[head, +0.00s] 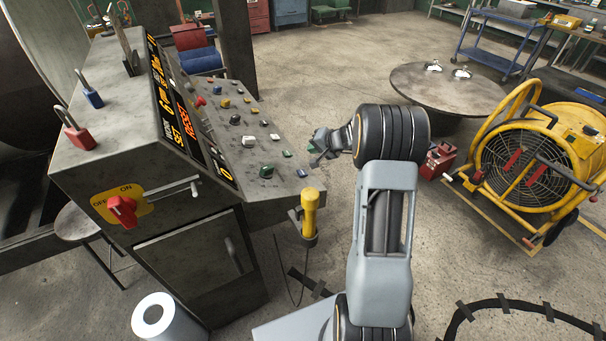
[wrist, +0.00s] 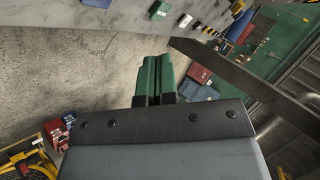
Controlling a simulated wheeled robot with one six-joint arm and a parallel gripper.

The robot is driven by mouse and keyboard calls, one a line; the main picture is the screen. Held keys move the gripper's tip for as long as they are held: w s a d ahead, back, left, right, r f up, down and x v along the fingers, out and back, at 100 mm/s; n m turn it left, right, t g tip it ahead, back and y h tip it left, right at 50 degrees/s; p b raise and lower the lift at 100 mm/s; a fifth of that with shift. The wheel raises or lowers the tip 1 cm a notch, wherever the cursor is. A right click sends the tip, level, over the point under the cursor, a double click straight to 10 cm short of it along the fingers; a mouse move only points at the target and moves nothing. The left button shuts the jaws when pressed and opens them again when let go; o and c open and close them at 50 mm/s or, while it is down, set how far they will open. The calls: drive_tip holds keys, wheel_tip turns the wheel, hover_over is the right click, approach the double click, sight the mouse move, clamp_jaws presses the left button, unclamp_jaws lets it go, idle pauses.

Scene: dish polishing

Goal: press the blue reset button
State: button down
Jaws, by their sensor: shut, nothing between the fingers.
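A control console (head: 130,95) with a sloped button panel stands at the left of the head view. A small blue button (head: 302,173) sits at the panel's near right corner. The fingers also show in the wrist view (wrist: 157,56).
Green (head: 287,153), white (head: 275,137) and yellow buttons line the panel's right edge. A yellow-handled tool (head: 310,210) hangs at the console's near corner. A yellow fan (head: 530,150) and a round table (head: 448,90) stand at right. Open floor lies between.

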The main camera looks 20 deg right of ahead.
drive_tip(key=f+b, duration=0.1)
drive_tip(key=a+f+b, duration=0.1)
drive_tip(key=f, duration=0.1)
drive_tip(key=f+b, duration=0.1)
drive_tip(key=shift+s+a+f, duration=0.1)
drive_tip(key=shift+a+f, duration=0.15)
drive_tip(key=shift+f, duration=0.15)
drive_tip(key=shift+a+f+b, duration=0.3)
drive_tip(key=shift+f+b, duration=0.4)
drive_tip(key=shift+b, duration=0.4)
drive_tip(key=shift+s+a+f+b, duration=0.1)
drive_tip(key=shift+a+f+b, duration=0.25)
drive_tip(key=shift+f+b, duration=0.9)
idle(1.9)
drive_tip(key=shift+r, duration=0.55)
drive_tip(key=shift+d+r, duration=0.3)
drive_tip(key=shift+r, duration=0.45)
drive_tip(key=r+p, duration=0.1)
drive_tip(key=d+r+p, duration=0.1)
drive_tip(key=r, duration=0.2)
drive_tip(key=shift+d+r+p, duration=0.35)
drive_tip(key=shift+p, duration=0.05)
